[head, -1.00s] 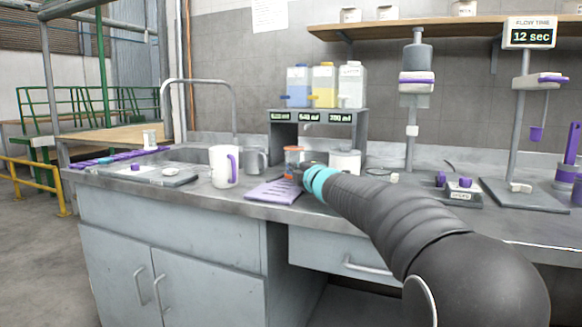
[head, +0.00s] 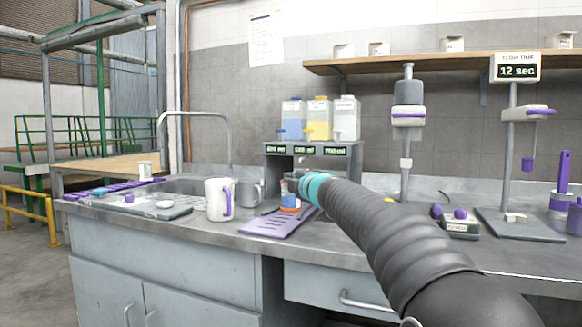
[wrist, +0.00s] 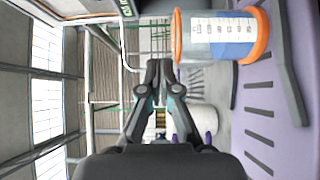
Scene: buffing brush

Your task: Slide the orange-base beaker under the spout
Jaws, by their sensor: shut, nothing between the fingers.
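The orange-base beaker (head: 290,200) stands upright on the slotted purple mat (head: 272,224), in front of the dispenser stand (head: 356,150). Its upper part is partly hidden by my gripper in the head view. In the wrist view, turned sideways, the clear beaker (wrist: 215,36) has an orange rim, an orange base, a white marked scale and a blue part low down. My gripper (wrist: 160,66) is shut and empty, its fingertips beside the beaker with none of it between them. Blue, yellow and clear tanks with small taps sit on the stand; the space under their spouts is partly hidden.
A white mug with a purple handle (head: 219,200) and a grey mug (head: 249,192) stand left of the mat. The sink (head: 190,186) lies behind them.

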